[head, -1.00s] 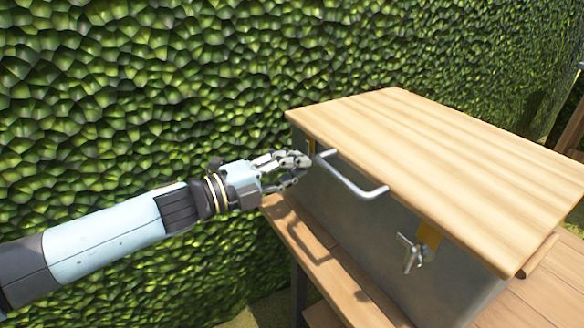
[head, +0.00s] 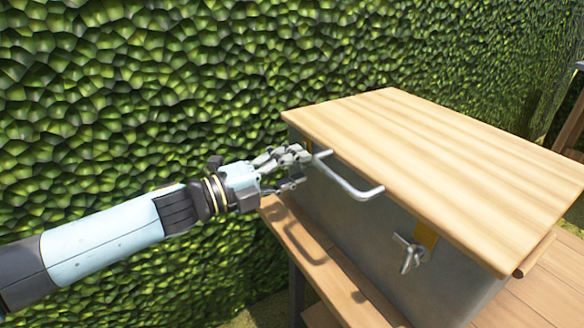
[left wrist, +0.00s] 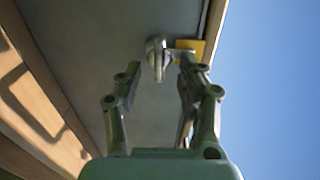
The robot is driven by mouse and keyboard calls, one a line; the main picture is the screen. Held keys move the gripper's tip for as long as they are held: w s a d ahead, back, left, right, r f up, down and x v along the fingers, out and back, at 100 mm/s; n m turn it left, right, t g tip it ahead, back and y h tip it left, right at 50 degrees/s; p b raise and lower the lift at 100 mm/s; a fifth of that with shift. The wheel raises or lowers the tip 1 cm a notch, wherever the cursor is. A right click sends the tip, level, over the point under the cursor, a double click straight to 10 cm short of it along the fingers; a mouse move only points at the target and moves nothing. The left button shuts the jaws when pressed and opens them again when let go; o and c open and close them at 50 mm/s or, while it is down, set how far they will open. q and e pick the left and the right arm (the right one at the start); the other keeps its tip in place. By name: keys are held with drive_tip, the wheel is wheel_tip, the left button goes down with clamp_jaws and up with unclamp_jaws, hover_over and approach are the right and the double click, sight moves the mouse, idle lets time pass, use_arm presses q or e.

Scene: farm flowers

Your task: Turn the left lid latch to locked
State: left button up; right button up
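The metal box has a wooden lid (head: 440,160) that is shut. The left lid latch (left wrist: 157,58) is a silver wing piece beside a yellow plate (left wrist: 190,47) on the box front, seen in the left wrist view. In the head view my left gripper (head: 300,163) covers most of this latch at the box's left front corner. In the left wrist view its two fingers (left wrist: 160,72) are apart, with the latch between and just beyond the tips. I cannot tell whether they touch it. My right gripper is not in view.
A silver bar handle (head: 350,183) juts from the box front close to my left fingers. A second latch (head: 411,254) hangs below a yellow plate at the right. The box stands on a wooden bench (head: 335,285). A green hedge (head: 120,90) stands behind.

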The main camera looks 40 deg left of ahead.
use_arm(q)
drive_tip(key=shift+s+a+f, duration=0.1)
drive_tip(key=shift+s+a, duration=0.15)
drive_tip(key=shift+s, duration=0.25)
drive_tip(key=v, duration=1.1)
